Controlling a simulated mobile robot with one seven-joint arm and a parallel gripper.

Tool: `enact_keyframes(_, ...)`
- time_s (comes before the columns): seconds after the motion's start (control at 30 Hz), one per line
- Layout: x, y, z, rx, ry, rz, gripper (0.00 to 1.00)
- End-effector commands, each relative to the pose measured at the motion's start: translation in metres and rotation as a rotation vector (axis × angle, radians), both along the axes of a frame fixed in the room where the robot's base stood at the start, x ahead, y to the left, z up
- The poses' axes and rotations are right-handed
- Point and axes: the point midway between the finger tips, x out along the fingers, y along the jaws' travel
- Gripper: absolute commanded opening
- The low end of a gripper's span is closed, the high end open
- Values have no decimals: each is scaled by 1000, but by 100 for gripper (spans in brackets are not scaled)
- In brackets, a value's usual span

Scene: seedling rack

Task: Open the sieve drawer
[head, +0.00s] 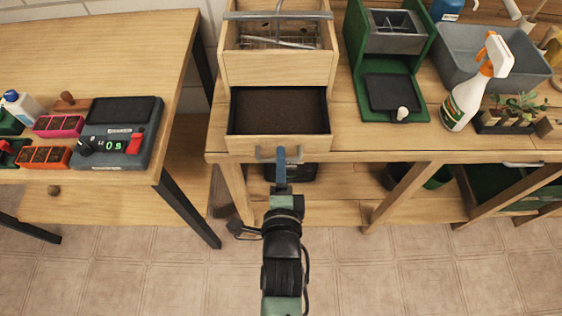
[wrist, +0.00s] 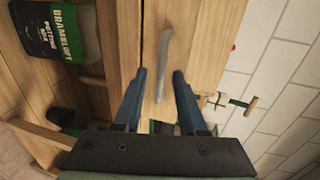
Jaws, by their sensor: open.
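The sieve drawer (head: 232,144) sticks out of the front of a wooden box unit, with a dark, fine-textured surface showing inside its black-edged tray. Its grey bar handle (head: 264,153) is on the wooden front and also shows in the wrist view (wrist: 164,50). My gripper (head: 281,152) is at the handle, its blue fingers pointing at the drawer front. In the wrist view my gripper (wrist: 159,73) is open, with one finger on each side of the handle's near end. I cannot tell whether either finger touches the handle.
The wooden bench (head: 350,143) carries a green stand (head: 354,70), a spray bottle (head: 466,98) and a grey tub (head: 455,68) to the right. A second table (head: 100,60) with a digital device (head: 120,135) stands left. A potting mix bag (wrist: 55,35) shows in the wrist view.

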Motion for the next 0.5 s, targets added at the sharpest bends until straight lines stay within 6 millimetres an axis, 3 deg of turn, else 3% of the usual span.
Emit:
enact_keyframes(0.27,-12,0,1,0,2,1,40)
enact_keyframes(0.5,-51,0,10,0,3,0,40)
